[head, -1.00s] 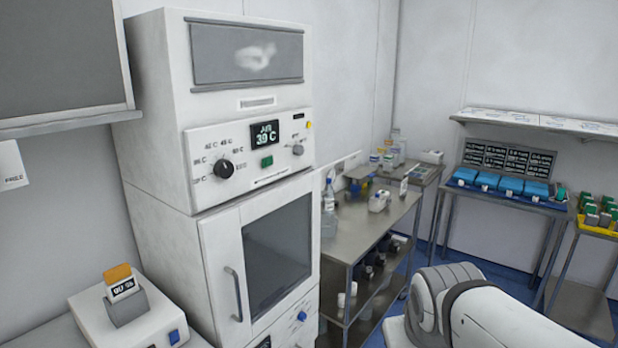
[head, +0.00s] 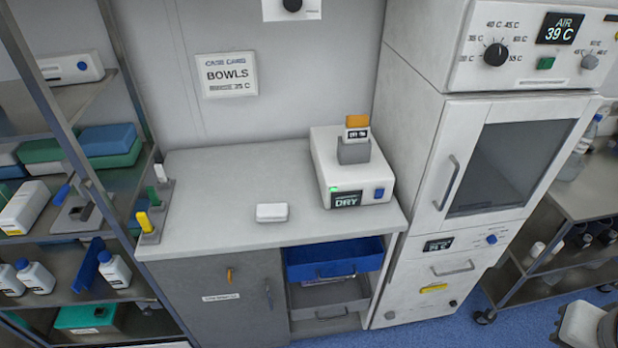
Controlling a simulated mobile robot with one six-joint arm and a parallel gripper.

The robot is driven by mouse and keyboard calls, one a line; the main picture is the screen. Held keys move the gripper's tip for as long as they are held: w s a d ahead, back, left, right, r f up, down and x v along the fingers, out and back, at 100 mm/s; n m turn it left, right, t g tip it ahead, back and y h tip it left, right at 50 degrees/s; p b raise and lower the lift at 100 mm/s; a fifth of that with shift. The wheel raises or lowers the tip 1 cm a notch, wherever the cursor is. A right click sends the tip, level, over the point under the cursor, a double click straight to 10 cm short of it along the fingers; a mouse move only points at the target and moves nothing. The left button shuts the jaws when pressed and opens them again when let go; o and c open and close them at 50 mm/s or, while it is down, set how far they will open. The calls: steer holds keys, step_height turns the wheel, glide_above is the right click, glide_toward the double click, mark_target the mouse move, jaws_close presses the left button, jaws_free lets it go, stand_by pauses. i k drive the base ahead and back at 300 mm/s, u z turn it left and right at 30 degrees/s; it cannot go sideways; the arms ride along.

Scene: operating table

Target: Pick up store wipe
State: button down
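No item in view is clearly labelled as the store wipe. A small white rounded block (head: 271,212) lies alone on the grey counter (head: 215,185), near its front edge, and could be it, but I cannot tell. My gripper is not in view. Only a piece of what looks like my own arm shows at the bottom right corner of the head view, well away from the counter.
A white device marked DRY (head: 345,198) stands at the counter's right, beside a tall warming cabinet (head: 505,165). Below are a blue drawer (head: 335,262) and a grey drawer (head: 330,298). A loaded shelf rack (head: 60,110) stands left. Blue floor (head: 440,325) is open at front right.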

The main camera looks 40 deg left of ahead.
mark_target(277, 211)
steer(key=u, duration=0.75)
steer(key=k, duration=0.55)
steer(key=u, duration=1.3)
steer(key=i, duration=0.2)
steer(key=z, duration=0.05)
